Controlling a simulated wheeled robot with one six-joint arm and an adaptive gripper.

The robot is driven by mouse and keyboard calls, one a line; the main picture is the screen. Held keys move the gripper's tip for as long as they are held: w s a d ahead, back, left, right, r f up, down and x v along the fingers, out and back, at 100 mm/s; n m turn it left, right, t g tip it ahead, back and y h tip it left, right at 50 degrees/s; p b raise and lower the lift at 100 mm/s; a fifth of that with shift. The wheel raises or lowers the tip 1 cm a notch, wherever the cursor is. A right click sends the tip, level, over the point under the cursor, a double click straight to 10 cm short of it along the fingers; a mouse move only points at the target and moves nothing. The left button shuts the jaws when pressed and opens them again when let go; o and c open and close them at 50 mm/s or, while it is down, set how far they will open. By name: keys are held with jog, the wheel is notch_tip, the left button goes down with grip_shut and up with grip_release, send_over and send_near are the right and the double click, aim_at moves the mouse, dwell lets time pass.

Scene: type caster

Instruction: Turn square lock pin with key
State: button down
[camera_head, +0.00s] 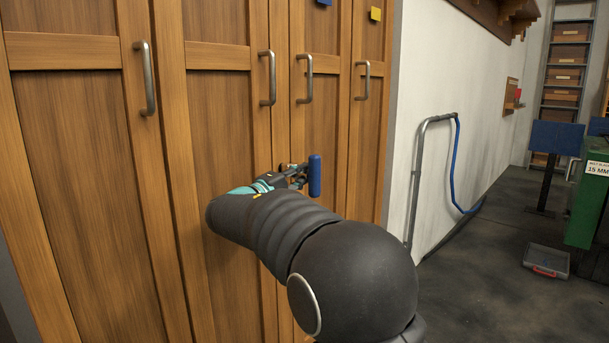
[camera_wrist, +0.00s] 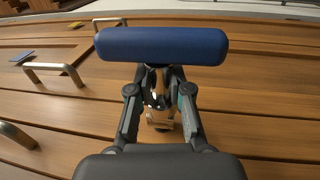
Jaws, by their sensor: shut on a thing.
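The key has a blue bar handle (camera_head: 315,176) that stands upright in the head view, in front of the wooden cabinet doors. In the wrist view the blue handle (camera_wrist: 160,46) lies across the top of the picture, with a metal shaft (camera_wrist: 157,90) below it. My gripper (camera_head: 298,175) is shut on the key just behind the blue handle. In the wrist view its two fingers (camera_wrist: 158,80) close around the shaft. A brass-coloured fitting (camera_wrist: 160,120) shows between the fingers, close to the door. I cannot tell whether the key sits in the lock pin, as the fingers hide that spot.
Tall wooden cabinet doors (camera_head: 90,190) with metal handles (camera_head: 268,78) fill the left side. A metal rail with a blue hose (camera_head: 454,170) stands by the white wall. A green bin (camera_head: 588,195) and a grey case (camera_head: 546,261) are at right. The floor between is clear.

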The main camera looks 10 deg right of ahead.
jog(key=shift+w+a, duration=0.25)
jog(key=shift+w, duration=0.1)
dwell(0.3)
